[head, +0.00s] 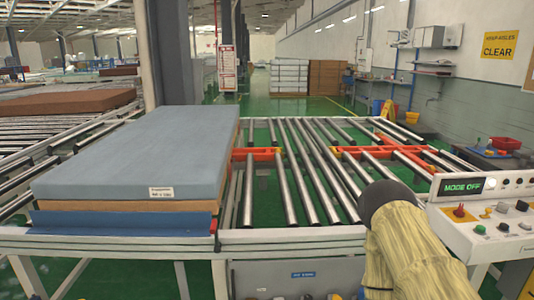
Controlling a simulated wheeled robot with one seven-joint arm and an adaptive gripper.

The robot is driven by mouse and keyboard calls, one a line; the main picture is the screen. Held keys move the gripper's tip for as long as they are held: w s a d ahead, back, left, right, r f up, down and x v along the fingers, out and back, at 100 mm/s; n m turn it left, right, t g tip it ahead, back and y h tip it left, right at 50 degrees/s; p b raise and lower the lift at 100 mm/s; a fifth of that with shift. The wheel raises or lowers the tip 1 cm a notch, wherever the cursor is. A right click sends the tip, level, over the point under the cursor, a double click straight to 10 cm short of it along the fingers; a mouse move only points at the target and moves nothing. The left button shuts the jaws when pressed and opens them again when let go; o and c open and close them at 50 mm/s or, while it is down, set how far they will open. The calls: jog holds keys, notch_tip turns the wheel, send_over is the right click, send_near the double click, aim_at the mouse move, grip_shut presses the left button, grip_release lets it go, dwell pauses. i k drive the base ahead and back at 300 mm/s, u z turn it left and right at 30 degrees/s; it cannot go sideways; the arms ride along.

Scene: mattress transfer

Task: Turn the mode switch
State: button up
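A control panel (475,228) stands at the right edge, partly cut off by the frame. Its display (469,187) reads "MODE OFF" in green. A red knob on a yellow base (459,212) sits at the left of the panel's sloped face and looks like the mode switch. Its exact pointing direction is too small to tell. My arm, in a yellowish sleeve with a dark rounded joint, rises from the bottom right, just left of the panel. No gripper fingers show.
Beside the red knob are a green button (480,229), a small yellow control (486,213) and several dark knobs. A blue-grey mattress (140,155) lies on the roller conveyor (290,240) at left. Bare rollers with orange transfer units (375,152) fill the middle.

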aim_at(502, 208)
jog(key=z, duration=1.25)
